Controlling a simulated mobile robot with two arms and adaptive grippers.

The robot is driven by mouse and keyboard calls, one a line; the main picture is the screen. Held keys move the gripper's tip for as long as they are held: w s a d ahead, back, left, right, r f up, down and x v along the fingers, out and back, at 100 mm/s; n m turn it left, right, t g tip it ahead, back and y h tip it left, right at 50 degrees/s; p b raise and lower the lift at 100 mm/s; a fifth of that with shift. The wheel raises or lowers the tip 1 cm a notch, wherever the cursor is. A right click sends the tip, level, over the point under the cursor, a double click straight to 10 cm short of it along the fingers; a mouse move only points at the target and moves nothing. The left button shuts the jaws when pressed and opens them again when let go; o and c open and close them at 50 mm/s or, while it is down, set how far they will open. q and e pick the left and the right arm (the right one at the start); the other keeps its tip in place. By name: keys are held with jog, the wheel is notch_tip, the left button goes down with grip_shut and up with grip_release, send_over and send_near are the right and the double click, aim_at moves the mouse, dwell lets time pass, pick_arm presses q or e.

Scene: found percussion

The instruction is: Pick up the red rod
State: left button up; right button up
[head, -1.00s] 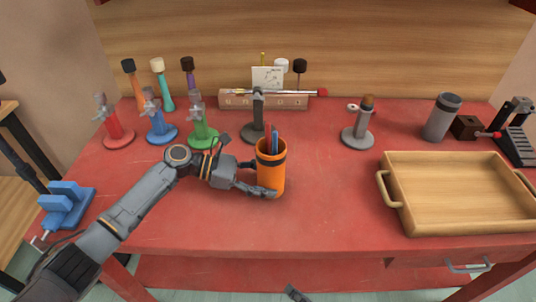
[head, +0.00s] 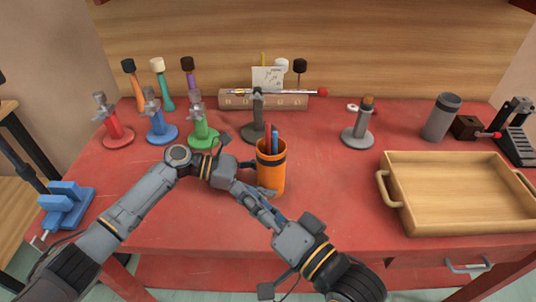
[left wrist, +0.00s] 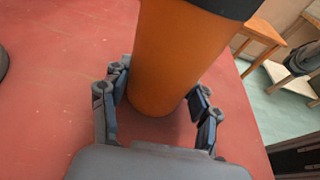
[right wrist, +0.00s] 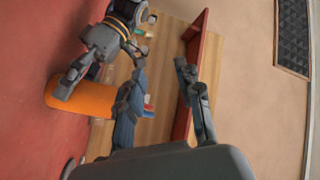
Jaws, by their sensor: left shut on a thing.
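The red rod (head: 267,139) stands beside a blue rod (head: 274,141) in an orange cup (head: 271,175) with a dark band. Only the rods' upper ends show above the rim. My left gripper (head: 262,191) is shut around the cup's lower part. The left wrist view shows its fingers (left wrist: 160,88) on both sides of the orange wall (left wrist: 172,60).
A wooden tray (head: 400,205) with handles stands at the right. Grey, green, blue and red stands (head: 118,136) line the back left. A grey post stand (head: 257,130) stands close behind the cup. The red tabletop is clear between cup and tray.

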aim_at(268, 127)
jog(key=w+d+r+n+t+h, duration=0.3)
jog(key=w+d+n+h, duration=0.3)
jog(key=d+n, duration=0.1)
jog(key=x, duration=0.6)
jog(key=shift+w+a+f, duration=0.1)
jog(key=shift+w+f, duration=0.05)
jog(key=shift+w, duration=0.2)
jog(key=x, duration=0.5)
jog(key=shift+w, duration=0.15)
jog(key=shift+f, duration=0.1)
grip_shut()
